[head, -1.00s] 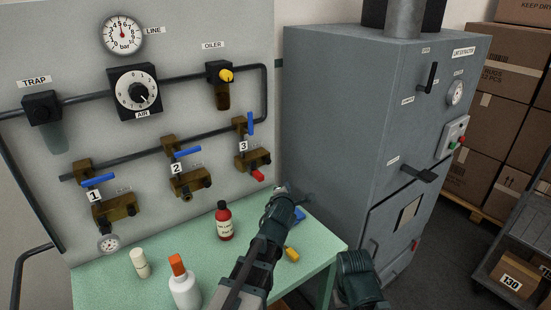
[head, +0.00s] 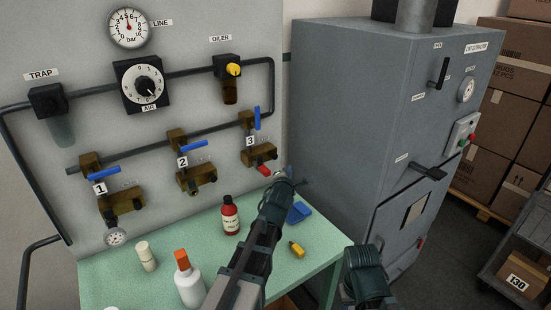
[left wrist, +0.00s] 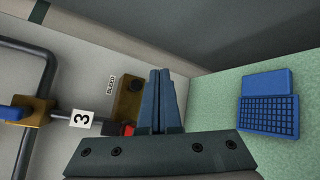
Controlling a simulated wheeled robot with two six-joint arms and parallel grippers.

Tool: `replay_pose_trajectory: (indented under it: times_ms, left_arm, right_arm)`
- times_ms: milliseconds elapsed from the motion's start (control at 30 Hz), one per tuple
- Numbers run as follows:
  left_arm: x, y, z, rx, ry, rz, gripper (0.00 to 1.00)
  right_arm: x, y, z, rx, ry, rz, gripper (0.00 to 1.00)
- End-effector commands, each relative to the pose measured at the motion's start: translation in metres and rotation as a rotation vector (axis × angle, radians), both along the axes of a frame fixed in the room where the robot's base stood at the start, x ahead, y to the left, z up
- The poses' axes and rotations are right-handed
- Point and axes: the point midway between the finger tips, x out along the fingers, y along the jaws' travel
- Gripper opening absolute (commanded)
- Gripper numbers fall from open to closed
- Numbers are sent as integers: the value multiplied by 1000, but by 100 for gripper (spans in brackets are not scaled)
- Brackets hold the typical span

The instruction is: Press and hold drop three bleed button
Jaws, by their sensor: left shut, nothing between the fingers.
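Drop three is the brass block (head: 262,154) under the "3" label on the panel, with a blue lever (head: 257,118) above and a red fitting (head: 263,170) below. In the left wrist view, a round dark button (left wrist: 137,84) sits on the brass block (left wrist: 124,104) beside the "BLEED" label (left wrist: 111,84). My left gripper (head: 289,172) is just right of and below the block in the head view. Its blue fingers (left wrist: 160,72) are shut and empty, to the right of the button in the wrist view and partly covering the block. Contact cannot be told.
The green bench (head: 215,265) below holds a red bottle (head: 230,216), a white bottle (head: 188,280), a yellow item (head: 296,249) and a blue tray (head: 299,212). A grey cabinet (head: 345,120) stands close on the right. Drops one and two are left along the panel.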

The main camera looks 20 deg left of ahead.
Motion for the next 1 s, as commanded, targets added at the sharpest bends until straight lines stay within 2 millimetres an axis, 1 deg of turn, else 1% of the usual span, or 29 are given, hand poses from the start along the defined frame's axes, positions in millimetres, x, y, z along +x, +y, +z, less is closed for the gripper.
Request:
replay_pose_trajectory:
  times_ms: [33, 200, 400, 600, 1000]
  left_arm:
    - [7, 8, 0, -1, -1, 3, 0]
    - [20, 25, 0, -1, -1, 2, 0]
    - [31, 38, 0, -1, 0, 2, 0]
    - [34, 44, 0, -1, -1, 1, 0]
    - [34, 44, 0, 0, -1, 1, 0]
  right_arm:
    - [0, 0, 0, 0, 0, 0, 50]
    - [0, 0, 0, 0, 0, 0, 50]
    - [0, 0, 0, 0, 0, 0, 50]
    - [0, 0, 0, 0, 0, 0, 50]
    - [0, 0, 0, 0, 0, 0, 50]
